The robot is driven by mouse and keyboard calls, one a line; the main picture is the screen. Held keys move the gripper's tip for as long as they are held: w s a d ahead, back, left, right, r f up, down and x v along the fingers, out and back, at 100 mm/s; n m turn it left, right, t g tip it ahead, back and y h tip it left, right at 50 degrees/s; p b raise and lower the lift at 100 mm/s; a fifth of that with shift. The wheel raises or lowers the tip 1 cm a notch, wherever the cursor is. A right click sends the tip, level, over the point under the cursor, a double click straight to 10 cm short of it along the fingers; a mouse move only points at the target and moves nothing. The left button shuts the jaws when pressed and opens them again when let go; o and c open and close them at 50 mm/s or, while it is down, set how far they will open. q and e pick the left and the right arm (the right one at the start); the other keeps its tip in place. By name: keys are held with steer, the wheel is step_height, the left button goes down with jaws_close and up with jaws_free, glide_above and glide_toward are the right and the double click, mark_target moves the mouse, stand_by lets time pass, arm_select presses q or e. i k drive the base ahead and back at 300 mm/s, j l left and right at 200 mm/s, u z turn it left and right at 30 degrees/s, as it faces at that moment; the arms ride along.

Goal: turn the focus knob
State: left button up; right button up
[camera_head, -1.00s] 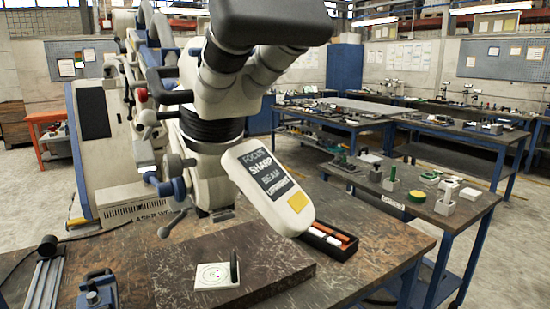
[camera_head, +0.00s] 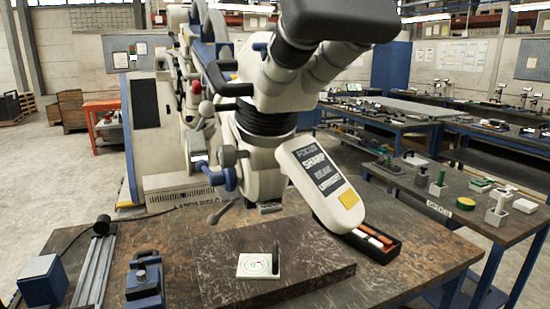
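The microscope (camera_head: 262,190) stands on the workbench in the middle of the head view, its dark binocular eyepieces at the top. Dark knobs (camera_head: 229,156) stick out from the left side of its body, near a blue rounded part. No legible label shows which one is the focus knob. A slanted white panel (camera_head: 320,184) on its right side has a dark label that reads FOCUS SHARP and lines about the beam, above a yellow square. Neither of my grippers is in view.
A dark slab (camera_head: 312,262) on the workbench bears a white target card (camera_head: 258,265) with a dark upright piece. A black tray (camera_head: 368,238) with red and white items lies at right. Rails (camera_head: 92,268) and a blue clamp (camera_head: 145,278) stand at left.

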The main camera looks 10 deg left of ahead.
mark_target(228, 156)
steer(key=j+z, duration=0.1)
steer(key=j, duration=0.55)
steer(key=k+j+z, duration=0.1)
steer(key=j, duration=0.5)
